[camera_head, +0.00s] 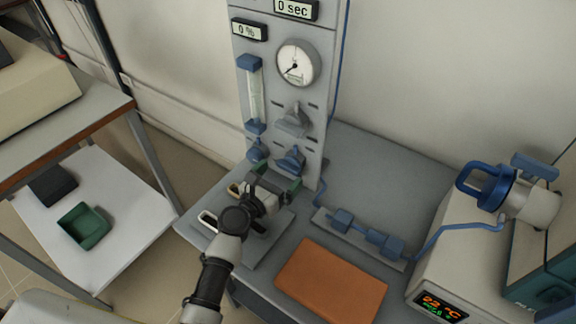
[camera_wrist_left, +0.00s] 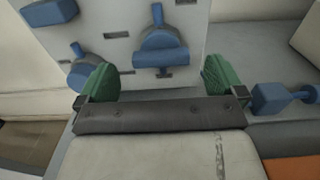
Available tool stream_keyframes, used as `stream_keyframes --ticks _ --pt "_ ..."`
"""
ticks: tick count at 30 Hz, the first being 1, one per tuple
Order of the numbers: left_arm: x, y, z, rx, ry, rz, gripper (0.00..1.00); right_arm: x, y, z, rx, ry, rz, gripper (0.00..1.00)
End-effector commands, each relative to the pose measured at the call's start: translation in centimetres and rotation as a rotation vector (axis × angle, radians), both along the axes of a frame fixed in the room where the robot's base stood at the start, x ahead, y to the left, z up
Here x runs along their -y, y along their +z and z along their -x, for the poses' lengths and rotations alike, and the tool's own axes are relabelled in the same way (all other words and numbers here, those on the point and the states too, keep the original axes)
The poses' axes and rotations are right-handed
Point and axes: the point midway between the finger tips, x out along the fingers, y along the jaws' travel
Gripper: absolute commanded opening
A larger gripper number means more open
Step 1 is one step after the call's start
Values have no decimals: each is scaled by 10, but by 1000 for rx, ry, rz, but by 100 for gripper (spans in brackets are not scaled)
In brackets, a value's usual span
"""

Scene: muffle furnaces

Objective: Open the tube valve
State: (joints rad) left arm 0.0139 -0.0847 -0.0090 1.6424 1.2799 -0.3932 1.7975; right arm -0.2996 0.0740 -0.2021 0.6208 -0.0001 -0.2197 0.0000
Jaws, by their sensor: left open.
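A grey upright panel (camera_head: 243,95) carries a grey knob (camera_head: 293,121) and two blue valve knobs below it. The right blue knob (camera_head: 291,158) is just beyond my left gripper (camera_head: 274,183). In the left wrist view this blue knob (camera_wrist_left: 162,50) lies ahead, between the lines of the two green fingers of my left gripper (camera_wrist_left: 160,82). The fingers are wide apart with nothing between them. The left blue knob (camera_head: 257,151) also shows in the left wrist view (camera_wrist_left: 82,74), left of the fingers. I cannot tell which fitting is the tube valve. My right gripper is not in view.
Blue fittings (camera_head: 385,244) on a blue tube lie on the table, right of my left arm. An orange-brown plate (camera_head: 331,281) lies at the front. A furnace (camera_head: 450,250) stands at right. The table behind the fittings is clear.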

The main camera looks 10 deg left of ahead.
Motion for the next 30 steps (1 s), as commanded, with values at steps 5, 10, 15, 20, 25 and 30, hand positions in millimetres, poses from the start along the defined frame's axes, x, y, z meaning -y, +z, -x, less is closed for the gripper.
stream_keyframes --ticks 5,10,15,20,25,30 --pt "11 0 -26 1 -2 -2 98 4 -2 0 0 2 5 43" --pt "16 0 -37 0 -1 -3 98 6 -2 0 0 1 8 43" --pt "17 0 -39 0 -1 -3 98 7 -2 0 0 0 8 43" --pt "17 0 -39 0 -2 -3 93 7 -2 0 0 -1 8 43" --pt "17 0 -39 1 -2 -4 67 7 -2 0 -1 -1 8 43" --pt "16 0 -39 0 -2 -4 49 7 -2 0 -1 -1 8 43"
